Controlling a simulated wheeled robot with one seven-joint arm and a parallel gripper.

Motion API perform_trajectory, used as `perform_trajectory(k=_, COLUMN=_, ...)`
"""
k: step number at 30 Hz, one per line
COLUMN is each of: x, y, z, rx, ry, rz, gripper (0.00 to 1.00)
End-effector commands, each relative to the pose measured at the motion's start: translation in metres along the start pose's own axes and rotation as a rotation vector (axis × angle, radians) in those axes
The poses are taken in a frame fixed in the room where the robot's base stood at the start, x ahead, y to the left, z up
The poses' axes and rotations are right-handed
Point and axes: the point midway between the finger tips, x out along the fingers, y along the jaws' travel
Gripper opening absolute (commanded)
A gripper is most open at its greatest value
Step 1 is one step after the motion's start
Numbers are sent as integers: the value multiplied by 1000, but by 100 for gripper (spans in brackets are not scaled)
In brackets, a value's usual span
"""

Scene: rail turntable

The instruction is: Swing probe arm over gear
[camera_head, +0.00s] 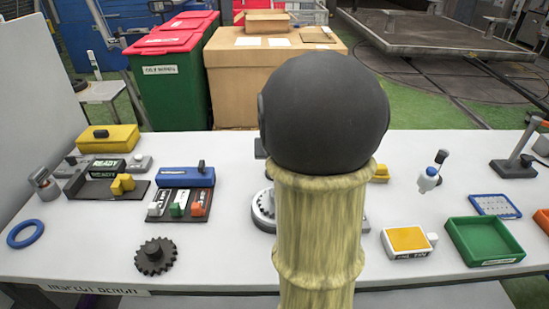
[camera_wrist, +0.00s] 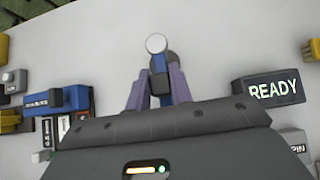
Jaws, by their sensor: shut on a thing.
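In the wrist view, my gripper (camera_wrist: 160,88) has its two purple fingers shut on a narrow blue and dark piece, which looks like the probe arm (camera_wrist: 158,64). A pale round tip (camera_wrist: 156,44) shows at its far end, over a dark round part. In the head view, my own arm hides my gripper and the held piece. A dark toothed gear (camera_head: 155,256) lies flat at the front left of the white bench. A pale toothed round base (camera_head: 263,208) is partly hidden behind my arm. Whether anything lies on that base cannot be told.
A READY display (camera_wrist: 270,88) stands right of my gripper in the wrist view. In the head view, a blue box (camera_head: 186,177), a blue ring (camera_head: 25,233), a yellow-topped box (camera_head: 408,241) and a green tray (camera_head: 486,240) stand on the bench. Bare bench surrounds the dark gear.

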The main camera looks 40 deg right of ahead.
Motion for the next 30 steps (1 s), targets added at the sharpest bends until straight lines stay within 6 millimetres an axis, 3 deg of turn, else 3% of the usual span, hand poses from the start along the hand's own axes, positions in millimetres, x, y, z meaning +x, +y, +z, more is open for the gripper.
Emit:
perform_trajectory(k=16, x=0, y=-4, z=0, rx=27, ry=1, rz=-28, gripper=0)
perform_trajectory(k=17, x=0, y=-4, z=0, rx=27, ry=1, rz=-28, gripper=26)
perform_trajectory(k=20, x=0, y=-4, z=0, rx=26, ry=1, rz=-28, gripper=44)
perform_trajectory(k=30, x=-2, y=-3, z=1, rx=23, ry=1, rz=-26, gripper=44)
